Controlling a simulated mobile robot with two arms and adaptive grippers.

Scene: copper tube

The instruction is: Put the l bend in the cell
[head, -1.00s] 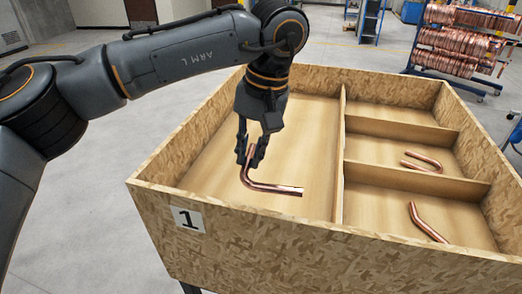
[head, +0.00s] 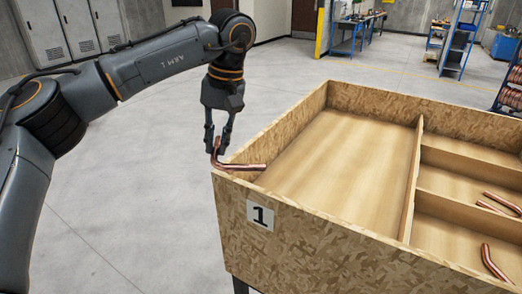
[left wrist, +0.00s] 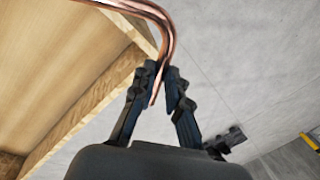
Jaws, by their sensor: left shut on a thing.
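The l bend (head: 240,167) is a copper tube bent at about a right angle. My left gripper (head: 217,148) is shut on its short leg, which points up between the fingers; the long leg points right in the head view, across the crate's near left corner. The left wrist view shows the l bend (left wrist: 163,28) between the fingertips (left wrist: 160,76), with the crate wall behind it. The wooden crate (head: 320,235), labelled 1, has one large compartment (head: 340,165) at left, which is empty where visible, and smaller cells at right. My right gripper is not in view.
A U-shaped copper tube (head: 503,203) lies in a right-hand cell, and a slightly bent tube (head: 493,262) in the nearer one. A divider (head: 412,185) separates these cells from the large compartment. Open grey floor (head: 120,210) lies left of the crate.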

